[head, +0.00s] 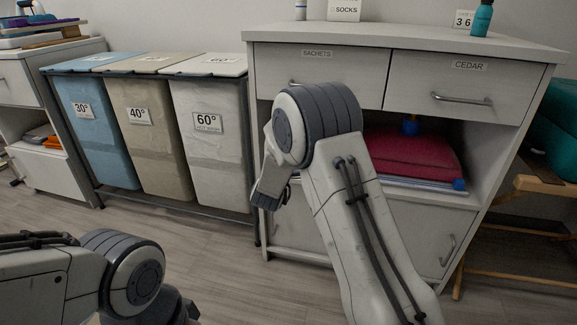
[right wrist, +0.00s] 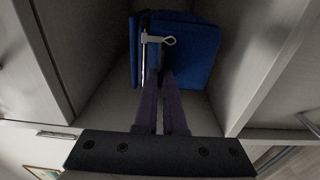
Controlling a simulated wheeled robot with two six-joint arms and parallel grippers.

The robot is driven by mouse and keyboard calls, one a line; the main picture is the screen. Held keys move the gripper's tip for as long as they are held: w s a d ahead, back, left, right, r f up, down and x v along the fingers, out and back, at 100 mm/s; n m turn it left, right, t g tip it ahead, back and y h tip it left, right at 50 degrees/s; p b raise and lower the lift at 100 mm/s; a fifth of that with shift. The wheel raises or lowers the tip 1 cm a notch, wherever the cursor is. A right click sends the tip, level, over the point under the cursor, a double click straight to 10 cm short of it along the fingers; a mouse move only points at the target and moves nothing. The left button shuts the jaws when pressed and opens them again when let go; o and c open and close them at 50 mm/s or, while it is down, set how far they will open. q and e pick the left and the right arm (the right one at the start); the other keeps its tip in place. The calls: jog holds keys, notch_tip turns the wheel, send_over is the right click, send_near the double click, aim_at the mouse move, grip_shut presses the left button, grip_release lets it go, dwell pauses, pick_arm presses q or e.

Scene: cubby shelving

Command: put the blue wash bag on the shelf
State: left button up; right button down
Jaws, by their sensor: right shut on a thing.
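The blue wash bag (right wrist: 192,50) shows in the right wrist view, with a pale zip and a metal pull near its edge. The purple fingers of my right gripper (right wrist: 160,78) are shut on its near side. The bag is between the pale walls of an open compartment (right wrist: 270,70); I cannot tell whether it rests on a surface. In the head view, my right arm reaches to the open shelf compartment (head: 476,150) under the drawers and hides its left part, the gripper and the bag. My left arm is at the lower left, its gripper out of view.
Folded red cloth (head: 410,155) fills the visible right part of the compartment, with small blue pieces on top and at the front. Drawers labelled SACHETS (head: 318,68) and CEDAR (head: 455,85) sit above. Laundry bins (head: 150,125) stand left. Floor in front is clear.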

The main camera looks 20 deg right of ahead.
notch_tip(320, 180, down, 4)
jog(key=b, duration=0.3)
jog(key=shift+f, duration=0.1)
jog(key=c, duration=1.4)
grip_release()
jog(key=shift+f, duration=0.15)
jog(key=o, duration=0.4)
